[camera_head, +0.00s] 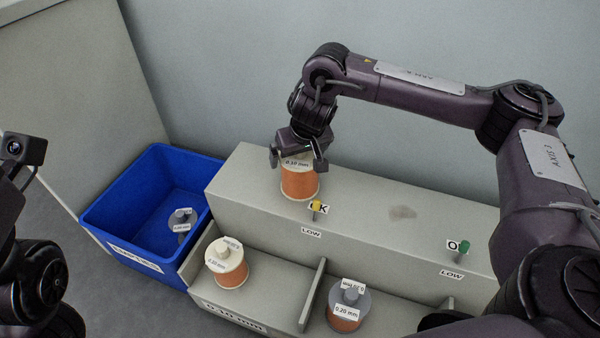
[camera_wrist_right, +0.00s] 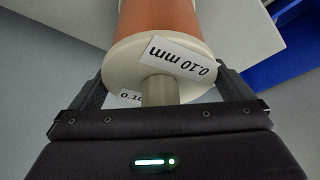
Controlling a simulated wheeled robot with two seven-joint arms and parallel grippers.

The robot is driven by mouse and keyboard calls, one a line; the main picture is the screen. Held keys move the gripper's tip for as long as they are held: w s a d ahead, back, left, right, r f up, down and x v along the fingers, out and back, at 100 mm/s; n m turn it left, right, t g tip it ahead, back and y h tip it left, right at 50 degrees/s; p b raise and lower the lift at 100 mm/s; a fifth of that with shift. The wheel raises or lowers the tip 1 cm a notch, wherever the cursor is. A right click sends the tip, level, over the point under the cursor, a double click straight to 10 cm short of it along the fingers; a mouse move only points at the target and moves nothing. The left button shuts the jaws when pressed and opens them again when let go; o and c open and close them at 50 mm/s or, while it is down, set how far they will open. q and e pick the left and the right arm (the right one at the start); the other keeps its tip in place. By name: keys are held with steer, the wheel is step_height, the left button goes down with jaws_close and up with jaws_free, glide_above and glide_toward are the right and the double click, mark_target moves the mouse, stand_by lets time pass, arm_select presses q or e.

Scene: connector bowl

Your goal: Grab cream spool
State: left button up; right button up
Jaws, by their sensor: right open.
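A cream spool wound with orange-copper wire (camera_head: 299,184) stands upright on the raised grey ledge, behind a yellow-topped peg. My right gripper (camera_head: 298,163) is over its top, open, with one finger on each side. In the right wrist view the cream flange (camera_wrist_right: 120,62), with a "0.10 mm" label and a central knob, lies between the fingers of the gripper (camera_wrist_right: 162,88). Whether the fingers touch it I cannot tell. A second cream spool (camera_head: 228,266) sits in the lower front tray, in the left compartment. Of my left arm only parts show at the left edge.
A grey-topped spool (camera_head: 348,308) labelled "0.20 mm" stands in the tray beyond a divider (camera_head: 313,294). A blue bin (camera_head: 130,188) at left holds a grey spool (camera_head: 181,221). A yellow peg (camera_head: 316,206) and a green peg (camera_head: 463,251) stand along the ledge. The ledge's middle is clear.

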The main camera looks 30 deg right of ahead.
steer(key=c, duration=1.7)
steer(key=shift+w+r, duration=0.1)
steer(key=shift+r, duration=0.1)
steer(key=shift+c, duration=0.5)
